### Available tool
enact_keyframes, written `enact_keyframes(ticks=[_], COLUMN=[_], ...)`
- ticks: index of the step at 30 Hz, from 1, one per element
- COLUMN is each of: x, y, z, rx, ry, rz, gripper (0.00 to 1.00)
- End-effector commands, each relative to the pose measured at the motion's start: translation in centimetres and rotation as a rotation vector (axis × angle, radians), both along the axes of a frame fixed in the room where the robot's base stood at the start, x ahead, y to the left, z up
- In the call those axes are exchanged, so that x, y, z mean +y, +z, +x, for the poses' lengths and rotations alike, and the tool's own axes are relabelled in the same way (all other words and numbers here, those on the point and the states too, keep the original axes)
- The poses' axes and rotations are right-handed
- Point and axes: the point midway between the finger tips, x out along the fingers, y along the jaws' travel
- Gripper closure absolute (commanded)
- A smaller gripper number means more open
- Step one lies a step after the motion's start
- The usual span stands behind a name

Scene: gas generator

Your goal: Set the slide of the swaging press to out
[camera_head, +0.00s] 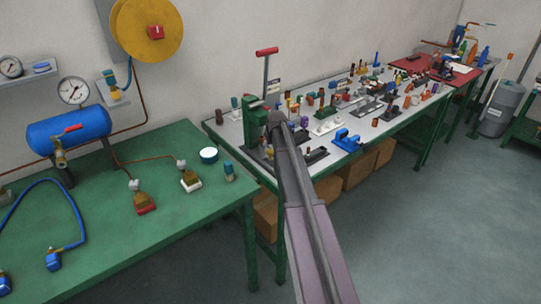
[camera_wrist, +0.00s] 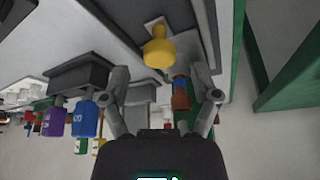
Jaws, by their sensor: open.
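The swaging press appears to be the green upright unit with a red-handled lever (camera_head: 255,118) at the near left end of the grey-topped bench. My arm reaches to it in the head view and hides part of its front and my fingers. In the wrist view my gripper (camera_wrist: 160,82) is open, with one finger on each side. A yellow rounded knob (camera_wrist: 158,50) on a pale plate shows between and just beyond the fingertips; it may be the slide's knob. I see no finger closed on it. The slide's position cannot be told.
The grey bench top (camera_head: 225,129) carries many small fittings and tools, including a blue clamp-like part (camera_head: 346,140). A green bench (camera_head: 100,245) with a blue tank (camera_head: 68,131) stands at left. Purple (camera_wrist: 54,122) and blue (camera_wrist: 85,120) handled pieces are near my left finger.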

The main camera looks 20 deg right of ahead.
Motion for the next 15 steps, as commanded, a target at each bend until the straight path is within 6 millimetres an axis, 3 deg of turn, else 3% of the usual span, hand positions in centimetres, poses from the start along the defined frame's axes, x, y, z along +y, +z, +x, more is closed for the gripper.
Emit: enact_keyframes(ticks=[6,15], x=[-0.1,0.0], y=[-1.6,-2.0], z=[0.6,0.8], rx=[0.000,0.000], ry=[0.000,0.001], rz=[0.000,0.000], gripper=[0.21,0.21])
